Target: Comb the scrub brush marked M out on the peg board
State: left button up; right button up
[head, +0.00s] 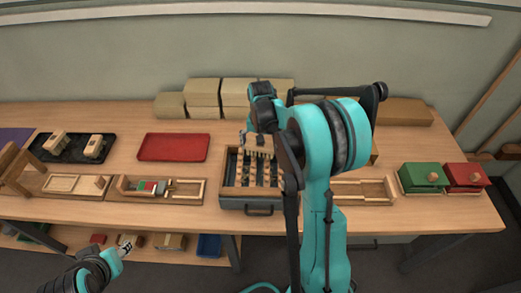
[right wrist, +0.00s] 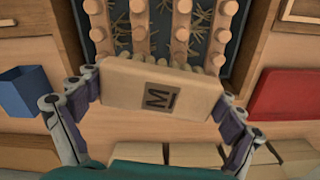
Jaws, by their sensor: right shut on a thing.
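The scrub brush (right wrist: 160,88) is a pale wooden block with a dark M label on its face. My right gripper (right wrist: 150,100) is shut on it, one finger at each end. Some tufts show along its far edge in the right wrist view. The peg board (right wrist: 180,30) has rows of wooden pegs over a dark tray with loose bristles; in the head view it is the wooden-framed box (head: 227,190).
A red tray (head: 173,147) and a black tray (head: 75,158) with two brush blocks lie left of the peg board. Wooden fixtures (head: 160,190) line the front edge. Green (head: 422,178) and red (head: 466,177) boxes stand at right. Cardboard-coloured boxes (head: 203,98) stand behind.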

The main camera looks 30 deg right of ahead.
jog(key=shift+r+p, duration=1.55)
jog(key=shift+r, duration=1.05)
